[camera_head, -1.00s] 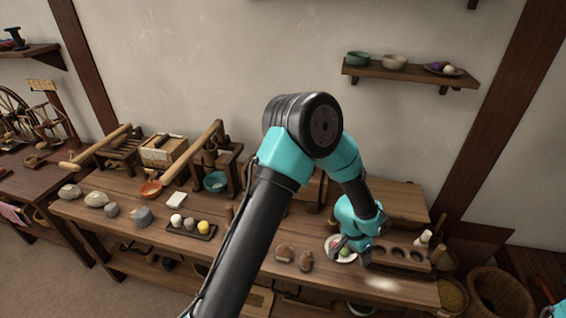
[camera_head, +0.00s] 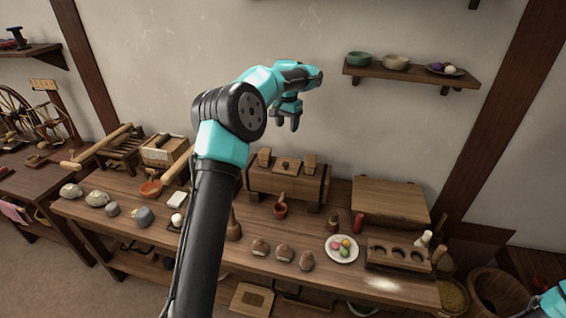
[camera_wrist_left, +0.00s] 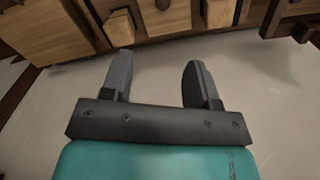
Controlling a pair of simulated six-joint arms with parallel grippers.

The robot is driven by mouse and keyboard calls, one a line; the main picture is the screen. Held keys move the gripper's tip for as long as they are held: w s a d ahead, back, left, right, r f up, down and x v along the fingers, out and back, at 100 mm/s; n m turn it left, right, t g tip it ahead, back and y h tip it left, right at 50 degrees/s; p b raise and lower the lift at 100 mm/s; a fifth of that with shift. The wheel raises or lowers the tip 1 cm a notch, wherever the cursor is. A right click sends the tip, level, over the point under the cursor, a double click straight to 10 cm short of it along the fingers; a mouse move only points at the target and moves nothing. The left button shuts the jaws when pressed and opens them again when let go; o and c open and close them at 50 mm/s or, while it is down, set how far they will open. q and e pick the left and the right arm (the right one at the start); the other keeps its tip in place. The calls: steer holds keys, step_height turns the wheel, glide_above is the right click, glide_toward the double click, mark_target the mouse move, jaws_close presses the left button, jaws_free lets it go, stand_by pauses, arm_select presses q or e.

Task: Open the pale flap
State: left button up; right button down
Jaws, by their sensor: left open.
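A wooden chest (camera_head: 262,182) stands at the back of the table against the wall. Its top carries two small blocks and a pale central piece with a knob (camera_head: 287,166), which may be the pale flap; I cannot tell for sure. The top shows at the upper edge of the left wrist view, with pale boards (camera_wrist_left: 45,32) and dark bands. My left gripper (camera_head: 287,124) is open and empty, above the chest and apart from it. Its two spread fingers also show in the left wrist view (camera_wrist_left: 158,80). My right gripper is not clearly visible.
A wooden board or low box (camera_head: 390,200) stands right of the chest. In front are a red cup (camera_head: 280,211), a plate of coloured balls (camera_head: 334,256), a tray with hollows (camera_head: 385,262) and several brown lumps. A shelf (camera_head: 410,74) is on the wall.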

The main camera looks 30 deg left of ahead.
mark_target(285, 163)
arm_select(q)
steer(key=shift+s+a+r, duration=0.1)
steer(key=shift+a+r, duration=0.15)
step_height(285, 163, down, 18)
steer(key=shift+r, duration=0.25)
stand_by(0.6)
jaws_close()
stand_by(0.5)
